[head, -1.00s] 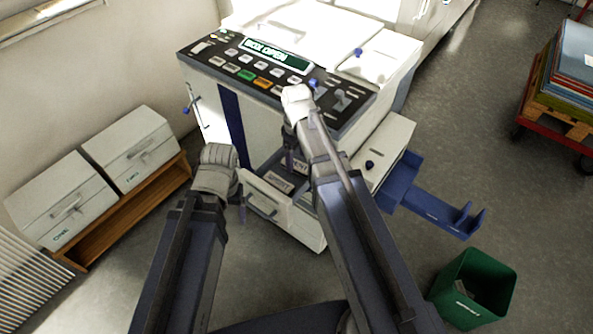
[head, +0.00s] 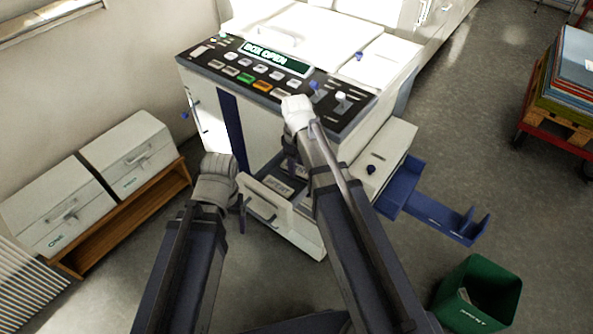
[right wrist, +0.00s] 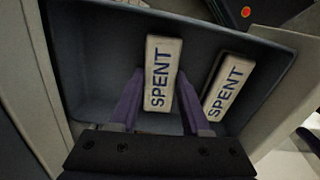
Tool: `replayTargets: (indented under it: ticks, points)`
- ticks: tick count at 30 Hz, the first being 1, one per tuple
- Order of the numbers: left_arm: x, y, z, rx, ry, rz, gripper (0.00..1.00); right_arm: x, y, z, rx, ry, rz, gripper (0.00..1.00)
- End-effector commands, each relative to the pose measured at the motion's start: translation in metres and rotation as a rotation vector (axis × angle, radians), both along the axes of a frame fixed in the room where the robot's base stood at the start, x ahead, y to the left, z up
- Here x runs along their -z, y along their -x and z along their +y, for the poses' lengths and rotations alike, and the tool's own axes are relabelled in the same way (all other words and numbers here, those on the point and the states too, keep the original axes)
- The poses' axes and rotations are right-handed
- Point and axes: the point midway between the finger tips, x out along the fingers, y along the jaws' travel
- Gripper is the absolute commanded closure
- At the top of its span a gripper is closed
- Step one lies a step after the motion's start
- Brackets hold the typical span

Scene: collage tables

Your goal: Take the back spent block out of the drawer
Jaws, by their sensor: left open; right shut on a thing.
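The drawer (head: 300,222) of the white machine is open and also shows in the right wrist view (right wrist: 85,65). Two pale blocks marked SPENT are in that view. My right gripper (right wrist: 159,82) is shut on the back spent block (right wrist: 162,60), one finger on each side, inside the drawer. The front spent block (right wrist: 228,88) lies beside it, outside the fingers, and shows in the head view (head: 278,185). The right arm partly hides the back block in the head view. My left gripper (head: 242,210) is open and empty beside the drawer front and its handle.
The machine's panel (head: 250,78) reads BOX OPEN. A blue tray (head: 432,213) juts out on the right. A green bin (head: 478,292) stands on the floor at lower right. Two grey boxes (head: 128,152) (head: 55,205) sit on a wooden shelf at left.

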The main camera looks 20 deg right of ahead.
Motion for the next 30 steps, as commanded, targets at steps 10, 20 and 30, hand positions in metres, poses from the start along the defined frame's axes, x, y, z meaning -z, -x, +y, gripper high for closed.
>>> replayTargets:
  ticks: [10,20,30]
  points:
    - [0.000,0.000,0.000,0.000,0.000,0.000,0.19,0.000,0.000,0.000,0.000,0.000,0.000,1.00]
    - [-0.006,0.000,0.000,0.000,0.000,0.000,0.19,-0.006,0.000,0.000,0.000,0.000,0.000,1.00]
    - [-0.045,0.000,0.000,0.000,0.000,0.000,0.19,-0.045,0.000,0.000,0.000,0.000,0.000,1.00]
